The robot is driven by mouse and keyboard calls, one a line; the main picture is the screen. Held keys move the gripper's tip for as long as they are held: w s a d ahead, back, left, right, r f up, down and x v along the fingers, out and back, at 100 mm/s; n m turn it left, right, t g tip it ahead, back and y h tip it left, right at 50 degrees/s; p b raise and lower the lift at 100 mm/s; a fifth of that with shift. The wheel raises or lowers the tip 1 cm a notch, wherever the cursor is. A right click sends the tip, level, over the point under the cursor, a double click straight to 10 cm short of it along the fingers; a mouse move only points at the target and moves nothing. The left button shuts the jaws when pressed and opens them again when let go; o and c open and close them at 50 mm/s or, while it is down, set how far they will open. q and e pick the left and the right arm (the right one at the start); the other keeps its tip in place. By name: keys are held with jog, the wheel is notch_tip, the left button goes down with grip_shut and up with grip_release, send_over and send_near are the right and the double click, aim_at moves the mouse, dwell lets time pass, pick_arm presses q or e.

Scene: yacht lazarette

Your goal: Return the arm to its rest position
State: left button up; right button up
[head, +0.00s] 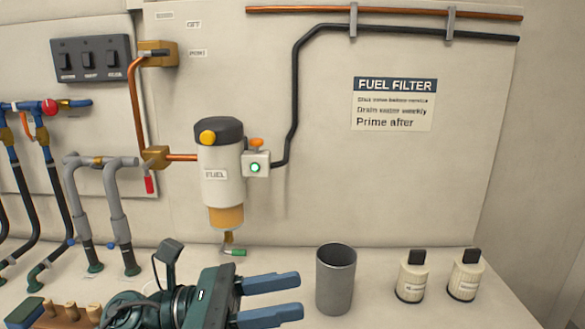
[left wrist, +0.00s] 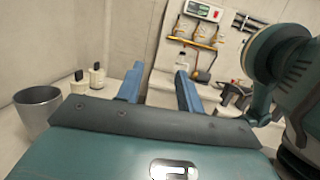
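My left gripper (head: 301,295) is low in the head view, over the front of the bench. Its two blue fingers point right, spread apart with nothing between them. In the left wrist view the same fingers (left wrist: 158,80) also stand apart and empty. The fingertips are a little left of a grey open-topped cup (head: 336,280); I cannot tell how far apart they are in depth. The cup also shows at the left of the left wrist view (left wrist: 38,108). My right gripper is not seen in either view.
Two small cream bottles (head: 412,277) (head: 467,275) with black caps stand right of the cup. A fuel filter (head: 222,172) with a green-handled drain (head: 235,252) hangs above the bench. Grey hoses (head: 115,215) rise at left. A wooden block (head: 62,313) lies front left.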

pick_arm(q)
jog(key=w+a+f+n+t+y, duration=0.2)
jog(key=a+f+n+t+y, duration=0.3)
jog(key=n, duration=0.6)
jog(key=w+f+n+t+y+p, duration=0.1)
jog(key=f+n+t, duration=0.2)
jog(key=n+t, duration=0.55)
jog(key=w+a+f+n+t+y, duration=0.2)
jog(key=a+f+n+t+y, duration=0.15)
jog(key=n, duration=1.05)
jog(key=s+a+f+n+g+y, duration=0.1)
jog(key=s+f+n+g+y, duration=0.1)
jog(key=s+f+n, duration=0.2)
jog(key=s+a+f+n+g+y, duration=0.1)
jog(key=s+f+n+g+y, duration=0.2)
jog(key=f, duration=0.8)
jog(key=s+a+f+n+g+y, duration=0.2)
jog(key=s+f+n, duration=0.4)
jog(key=f+n, duration=0.2)
jog(key=shift+s+f+n+g+p, duration=0.15)
jog(key=shift+f+n+g+p, duration=0.15)
jog(key=shift+n, duration=0.65)
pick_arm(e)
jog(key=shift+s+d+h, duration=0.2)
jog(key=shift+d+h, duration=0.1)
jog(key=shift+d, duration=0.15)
pick_arm(q)
jog(key=shift+r, duration=0.1)
